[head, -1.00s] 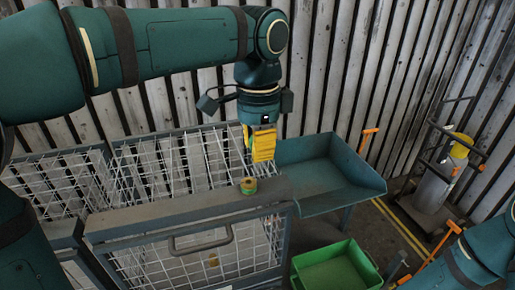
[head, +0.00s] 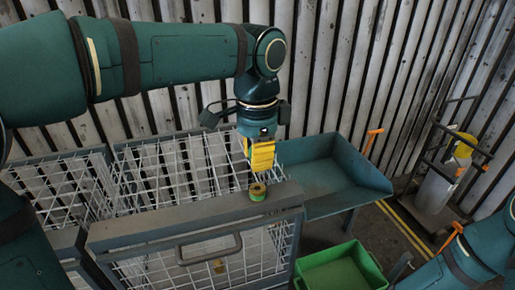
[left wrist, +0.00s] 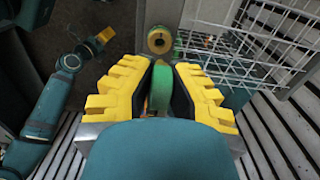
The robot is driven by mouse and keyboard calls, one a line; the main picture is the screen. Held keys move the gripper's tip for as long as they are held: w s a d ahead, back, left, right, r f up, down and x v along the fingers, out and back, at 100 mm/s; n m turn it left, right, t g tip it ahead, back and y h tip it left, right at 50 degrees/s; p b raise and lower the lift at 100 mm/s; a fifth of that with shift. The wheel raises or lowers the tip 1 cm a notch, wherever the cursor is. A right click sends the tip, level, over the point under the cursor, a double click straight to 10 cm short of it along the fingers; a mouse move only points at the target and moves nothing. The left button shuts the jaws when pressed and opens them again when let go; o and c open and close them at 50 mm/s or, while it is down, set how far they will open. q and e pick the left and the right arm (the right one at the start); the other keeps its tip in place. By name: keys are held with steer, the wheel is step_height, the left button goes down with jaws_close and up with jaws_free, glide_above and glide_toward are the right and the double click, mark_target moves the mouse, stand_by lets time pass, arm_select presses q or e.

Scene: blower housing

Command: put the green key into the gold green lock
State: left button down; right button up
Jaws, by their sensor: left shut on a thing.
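The gold green lock (head: 257,191) is a small round piece on the top bar of the wire cage's front panel. It also shows in the left wrist view (left wrist: 158,40), just beyond the fingertips, with a dark round opening in its middle. My left gripper (head: 260,165) is above the lock and apart from it, its yellow fingers pointing down. In the left wrist view it is shut on the green key (left wrist: 161,88), which is partly hidden between the fingers. My right gripper (left wrist: 101,40) seems to show small at the upper left there; its jaws are unclear.
The wire cage (head: 175,233) with a grey handle fills the left and middle. A blue-grey tray (head: 330,175) stands right of the lock, with a green bin (head: 340,268) below. A trolley (head: 435,190) stands at the right. A slatted wall runs behind.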

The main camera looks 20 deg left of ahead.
arm_select(q)
steer(key=shift+f+b, duration=0.55)
steer(key=shift+f, duration=1.1)
steer(key=shift+f+b, duration=0.9)
steer(key=shift+f, duration=0.35)
steer(key=shift+f, duration=0.2)
steer(key=c, duration=1)
jaws_free()
